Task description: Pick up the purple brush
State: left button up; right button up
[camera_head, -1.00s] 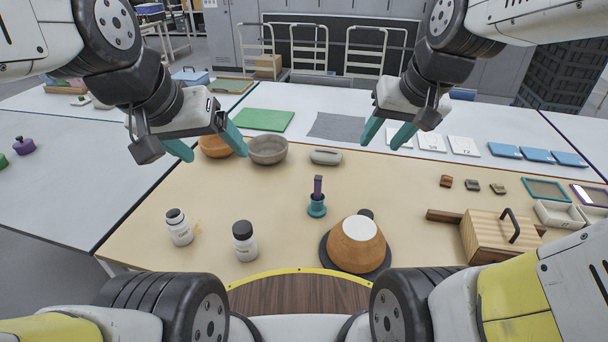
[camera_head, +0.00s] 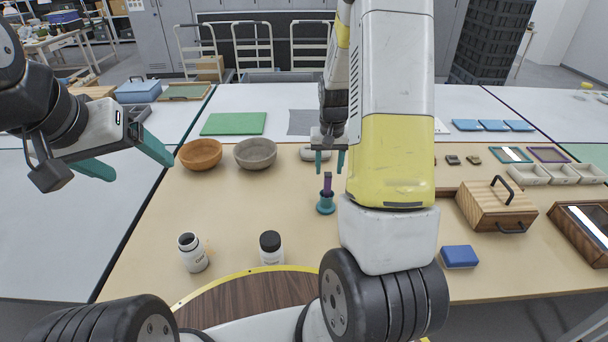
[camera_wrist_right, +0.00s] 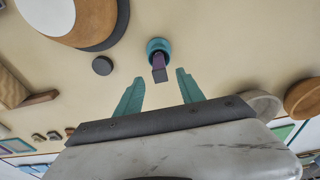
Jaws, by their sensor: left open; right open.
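The purple brush (camera_head: 327,182) stands upright in a small teal holder (camera_head: 325,204) on the tan table in the head view. In the right wrist view the brush (camera_wrist_right: 159,70) shows its dark end between and beyond the fingertips, with the teal holder (camera_wrist_right: 158,46) around its other end. My right gripper (camera_head: 330,172) is open, apart from the brush and close to its upper end; its teal fingers also show in the right wrist view (camera_wrist_right: 160,82). My left gripper (camera_head: 142,168) is open and empty at the left, far from the brush.
An orange bowl (camera_head: 200,155) and a grey bowl (camera_head: 256,153) stand behind and left of the holder. A wooden box (camera_head: 492,208) and a blue block (camera_head: 459,257) are at the right. My right arm hides the table's middle right.

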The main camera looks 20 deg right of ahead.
aim_at(327, 182)
jog(key=f, duration=0.5)
jog(key=w+f, duration=0.1)
jog(key=f, duration=0.1)
jog(key=shift+d+f, duration=0.1)
jog(key=shift+f, duration=0.05)
jog(key=shift+c, duration=0.4)
grip_shut()
